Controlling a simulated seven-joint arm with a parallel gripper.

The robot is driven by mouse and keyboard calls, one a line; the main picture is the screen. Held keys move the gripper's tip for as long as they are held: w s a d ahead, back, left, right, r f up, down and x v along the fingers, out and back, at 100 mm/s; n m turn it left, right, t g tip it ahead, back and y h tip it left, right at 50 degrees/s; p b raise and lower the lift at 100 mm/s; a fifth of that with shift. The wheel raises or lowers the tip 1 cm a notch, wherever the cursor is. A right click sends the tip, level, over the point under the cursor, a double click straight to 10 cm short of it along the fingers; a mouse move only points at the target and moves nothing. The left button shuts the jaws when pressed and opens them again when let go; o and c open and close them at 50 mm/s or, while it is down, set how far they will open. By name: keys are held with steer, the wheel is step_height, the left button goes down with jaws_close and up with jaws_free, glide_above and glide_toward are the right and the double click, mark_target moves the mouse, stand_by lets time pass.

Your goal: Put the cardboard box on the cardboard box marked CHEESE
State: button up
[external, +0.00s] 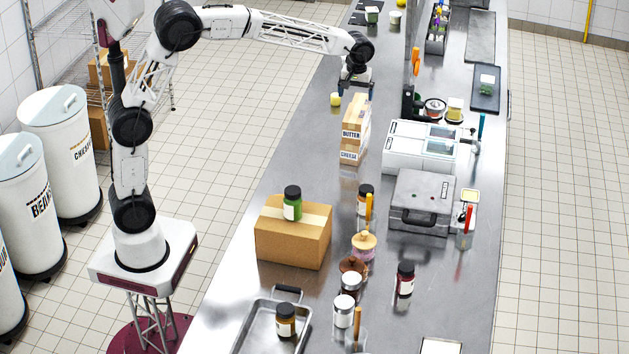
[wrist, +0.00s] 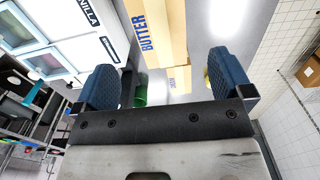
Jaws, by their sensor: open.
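A tall cardboard box marked BUTTER (external: 352,132) stands on the cardboard box marked CHEESE (external: 349,156), in the middle of the steel counter. A larger plain cardboard box (external: 285,243) sits nearer the camera, with a green jar (external: 292,205) on its top. My gripper (external: 355,84) is beyond and a little above the BUTTER box. In the wrist view its fingers (wrist: 167,88) are wide apart with nothing gripped between them. The BUTTER box (wrist: 157,25) shows ahead of them there, apart from both. The CHEESE label is not readable in the wrist view.
A small yellow item (external: 335,99) stands left of the boxes. A white machine (external: 412,152) and a grey press (external: 417,203) stand to their right. Several jars and a metal tray (external: 262,319) are at the near end. The counter's left side by the boxes is mostly clear.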

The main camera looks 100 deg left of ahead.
steer(key=s+d+r+m, duration=0.2)
steer(key=s+d+m, duration=0.15)
steer(key=d, duration=0.65)
steer(key=s+d+r+m+t, duration=0.15)
steer(key=s+d, duration=0.35)
steer(key=d, duration=0.6)
steer(key=s+d+r+m, duration=0.2)
steer(key=s+d+m, duration=0.25)
steer(key=d, duration=0.55)
steer(key=s+d+f+m, duration=0.4)
steer(key=s+d, duration=0.5)
steer(key=s, duration=0.3)
steer(key=s+d+f+m+t, duration=0.1)
steer(key=s+d+f+m, duration=0.3)
steer(key=s+d, duration=0.4)
steer(key=s, duration=0.4)
steer(key=shift+d+f+m, duration=0.15)
steer(key=shift+d+m, duration=0.2)
